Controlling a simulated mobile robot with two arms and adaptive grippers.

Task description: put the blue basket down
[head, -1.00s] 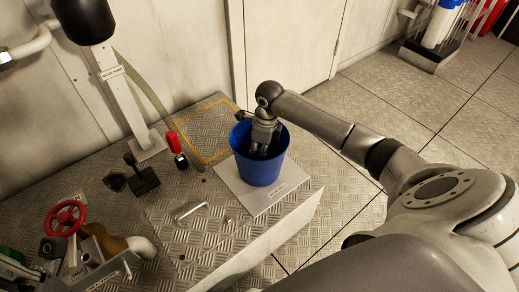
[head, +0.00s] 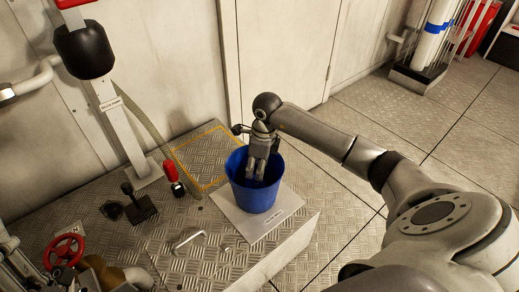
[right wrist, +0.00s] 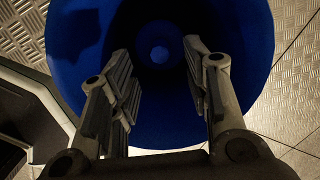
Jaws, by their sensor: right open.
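The blue basket (head: 255,190) stands upright on a pale labelled plate (head: 284,216) on the raised metal deck. In the right wrist view the basket (right wrist: 160,130) fills most of the picture, and I look down into its dark inside. My right gripper (head: 262,178) points down into the basket's mouth. In the wrist view the right gripper (right wrist: 162,62) is open, its fingers apart with nothing between them.
A yellow-outlined square (head: 203,158) lies behind the basket. A red-handled lever (head: 172,172), a black lever (head: 141,203), a metal handle (head: 188,239) and a red valve wheel (head: 64,250) stand to the left. The deck's edge drops to the floor at right.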

